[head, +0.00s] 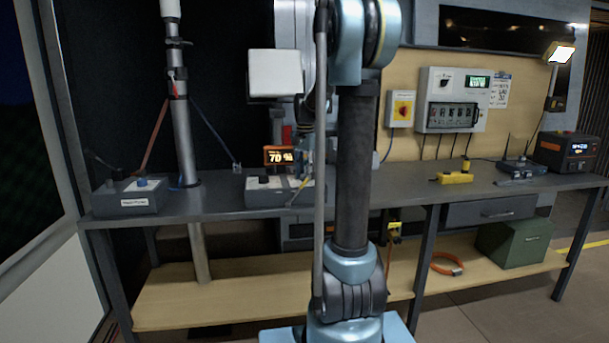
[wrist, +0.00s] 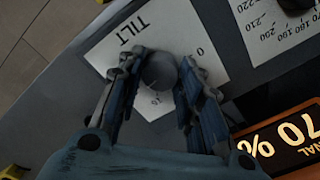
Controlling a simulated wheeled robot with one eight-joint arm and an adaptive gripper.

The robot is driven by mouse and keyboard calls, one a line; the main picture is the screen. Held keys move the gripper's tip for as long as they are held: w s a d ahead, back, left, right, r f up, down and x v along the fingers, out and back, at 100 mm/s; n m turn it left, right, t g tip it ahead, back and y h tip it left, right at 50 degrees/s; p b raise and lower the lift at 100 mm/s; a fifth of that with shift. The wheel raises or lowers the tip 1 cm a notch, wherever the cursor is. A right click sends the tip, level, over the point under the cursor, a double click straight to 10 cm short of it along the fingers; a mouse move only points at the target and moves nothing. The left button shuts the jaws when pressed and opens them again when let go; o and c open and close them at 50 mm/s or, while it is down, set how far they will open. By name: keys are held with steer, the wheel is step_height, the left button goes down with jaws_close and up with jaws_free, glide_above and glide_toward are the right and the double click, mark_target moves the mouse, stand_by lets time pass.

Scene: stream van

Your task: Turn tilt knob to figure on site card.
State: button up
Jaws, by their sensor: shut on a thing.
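The tilt knob (wrist: 160,70) is a dark round knob on a white plate marked TILT (wrist: 125,40), with a 0 and a partly hidden 10 legible in the wrist view. My gripper (wrist: 160,82) has its two fingers on either side of the knob and is shut on it. In the head view the knob is hidden by my arm, at the grey control box (head: 262,198) on the bench. A white printed card (head: 501,90) hangs on the back wall; its writing is too small to read, and I cannot tell if it is the site card.
An orange display reading 70 % (head: 279,156) stands close behind my gripper. A second scale (wrist: 280,25) with figures near 180 to 220 lies beside the TILT plate. Another grey box (head: 133,196) and a metal mast (head: 181,130) stand to the left.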

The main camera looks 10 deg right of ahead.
mark_target(305, 174)
stand_by(0.3)
steer(key=o, duration=1.1)
step_height(305, 174, up, 12)
steer(key=shift+w+f, duration=0.1)
steer(key=s+f+n+t, duration=0.1)
steer(key=s+f+n, duration=0.3)
steer(key=s, duration=0.6)
steer(key=s+f+n, duration=0.1)
steer(key=s+f, duration=0.5)
steer(key=s, duration=0.5)
steer(key=s+f+n, duration=0.1)
steer(key=s+f, duration=0.3)
steer(key=f, duration=0.1)
steer(key=s+f+n, duration=0.2)
steer(key=s+f, duration=0.3)
steer(key=s+f+n+t, duration=0.1)
steer(key=s+f, duration=0.4)
steer(key=f, duration=0.1)
steer(key=shift+n, duration=0.4)
